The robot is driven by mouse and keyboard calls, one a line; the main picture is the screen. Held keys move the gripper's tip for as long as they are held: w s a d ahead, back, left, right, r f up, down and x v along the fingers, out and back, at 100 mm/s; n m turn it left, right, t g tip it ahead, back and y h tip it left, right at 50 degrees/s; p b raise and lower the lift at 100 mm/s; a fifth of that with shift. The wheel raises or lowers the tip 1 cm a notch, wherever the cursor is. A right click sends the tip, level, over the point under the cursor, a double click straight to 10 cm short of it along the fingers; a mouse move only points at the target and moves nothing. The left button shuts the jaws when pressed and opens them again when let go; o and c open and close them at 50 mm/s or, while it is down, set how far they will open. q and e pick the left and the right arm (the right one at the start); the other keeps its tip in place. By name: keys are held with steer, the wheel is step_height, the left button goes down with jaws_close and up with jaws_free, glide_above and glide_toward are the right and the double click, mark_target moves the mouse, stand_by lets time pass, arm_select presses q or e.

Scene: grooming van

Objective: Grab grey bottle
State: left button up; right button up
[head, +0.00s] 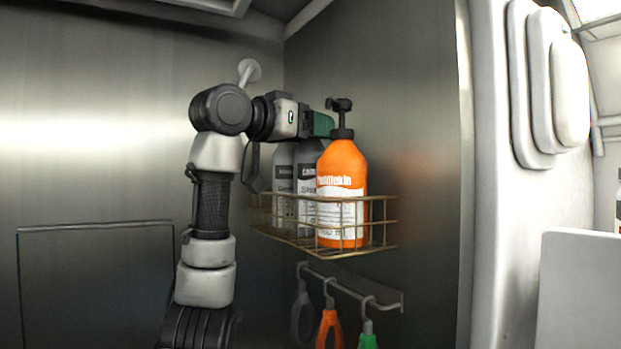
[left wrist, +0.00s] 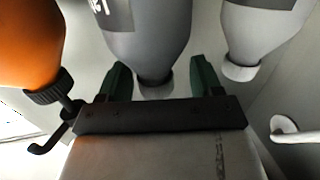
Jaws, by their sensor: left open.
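Two grey bottles stand in a wire basket behind an orange pump bottle (head: 342,170). The middle grey bottle (head: 307,172) is partly hidden by the orange one; the other grey bottle (head: 283,170) is at the left. My left gripper (head: 318,124) is at the height of the bottle tops, its green fingers partly hidden behind the orange bottle's pump. In the left wrist view, which looks upside down, the open gripper (left wrist: 160,80) has a finger on each side of the middle grey bottle's (left wrist: 150,45) cap end. The other grey bottle (left wrist: 258,35) is at right, outside the fingers.
The wire basket (head: 378,222) hangs on the metal wall. Below it, a rail (head: 350,286) holds several hanging tools, one orange (head: 329,328) and one green (head: 367,340). The orange bottle's pump is close beside the gripper. A white round wall fixture (head: 250,69) is behind my arm.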

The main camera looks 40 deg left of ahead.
arm_select(q)
steer(key=shift+w+d+r, duration=0.2)
steer(key=shift+w, duration=0.5)
steer(key=shift+w+d+p, duration=0.15)
steer(key=shift+w+p, duration=0.1)
steer(key=shift+p, duration=0.05)
steer(key=shift+f, duration=0.15)
steer(key=shift+c, duration=2.2)
steer(key=c, duration=0.7)
jaws_close()
arm_select(e)
steer(key=shift+s+d+r, duration=0.15)
steer(key=shift+s+r, duration=0.25)
steer(key=shift+r, duration=0.2)
